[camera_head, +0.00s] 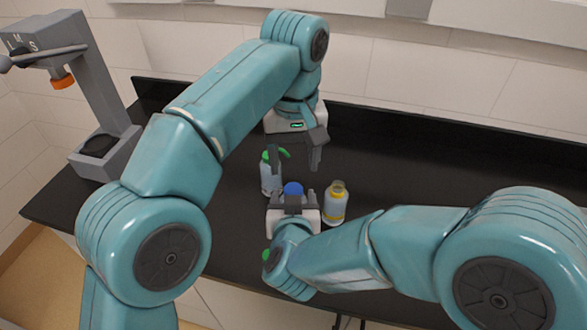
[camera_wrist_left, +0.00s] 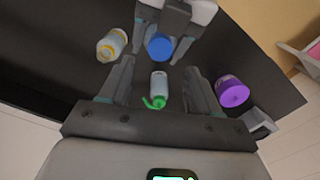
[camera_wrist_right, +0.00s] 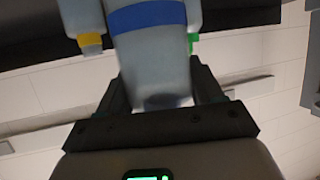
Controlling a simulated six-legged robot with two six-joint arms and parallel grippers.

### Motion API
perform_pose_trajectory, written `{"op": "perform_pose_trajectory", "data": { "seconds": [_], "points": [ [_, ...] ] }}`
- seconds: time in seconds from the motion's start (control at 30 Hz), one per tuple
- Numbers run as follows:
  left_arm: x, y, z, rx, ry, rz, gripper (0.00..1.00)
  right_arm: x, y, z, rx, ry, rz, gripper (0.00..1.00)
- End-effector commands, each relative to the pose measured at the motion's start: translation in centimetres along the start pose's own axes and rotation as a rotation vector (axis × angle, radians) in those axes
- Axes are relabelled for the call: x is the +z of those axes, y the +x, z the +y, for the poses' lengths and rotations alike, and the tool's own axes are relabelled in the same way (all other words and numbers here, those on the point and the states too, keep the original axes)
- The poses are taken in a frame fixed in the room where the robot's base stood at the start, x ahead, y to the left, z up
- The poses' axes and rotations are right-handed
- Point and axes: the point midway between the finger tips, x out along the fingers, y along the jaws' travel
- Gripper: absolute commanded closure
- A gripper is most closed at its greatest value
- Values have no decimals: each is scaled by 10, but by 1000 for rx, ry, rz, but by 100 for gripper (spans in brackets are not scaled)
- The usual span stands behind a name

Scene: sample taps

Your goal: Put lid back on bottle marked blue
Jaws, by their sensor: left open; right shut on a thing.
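A blue round top (camera_head: 293,188) shows at the fingers of my right gripper (camera_head: 293,202). It shows as a blue disc (camera_wrist_left: 160,46) in the left wrist view. In the right wrist view, a pale bottle body with a blue band (camera_wrist_right: 148,16) fills the space between the right fingers, which are shut on it. I cannot tell whether the blue top is a separate lid. My left gripper (camera_head: 296,155) is open and points down, above and behind the blue top. Nothing shows held between its fingers.
A bottle with a green loop (camera_head: 270,178) stands left of the blue top, near a left finger. A bottle with a yellow neck ring (camera_head: 336,203) stands close right. A purple-topped thing (camera_wrist_left: 232,92) shows in the left wrist view. A grey stand (camera_head: 105,150) is at the left.

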Motion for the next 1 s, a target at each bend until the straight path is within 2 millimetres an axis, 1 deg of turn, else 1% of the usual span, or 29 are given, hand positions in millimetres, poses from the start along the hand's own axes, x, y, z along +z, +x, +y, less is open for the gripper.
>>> {"op": "perform_pose_trajectory", "data": {
  "seconds": [0.2,0.4,0.57,0.8,0.83,0.87,0.9,0.97,1.0],
  "points": [
    [1,34,-1,-2,0,-3,38,-1,0,0,0,0,2,100],
    [1,59,-1,-1,0,-1,38,-1,0,0,0,0,2,100],
    [1,66,-1,0,1,0,38,-1,0,0,0,0,2,100],
    [1,67,0,1,0,1,38,-1,0,0,0,0,2,100],
    [1,67,0,1,0,1,41,-1,0,0,0,0,2,100],
    [1,67,0,1,0,1,51,-1,0,0,0,0,2,100],
    [1,67,0,0,0,1,64,-1,0,0,0,0,2,100],
    [1,67,0,0,0,1,84,-1,0,0,0,0,2,100],
    [1,67,0,0,0,1,96,-1,0,0,0,0,2,100]
  ]
}}
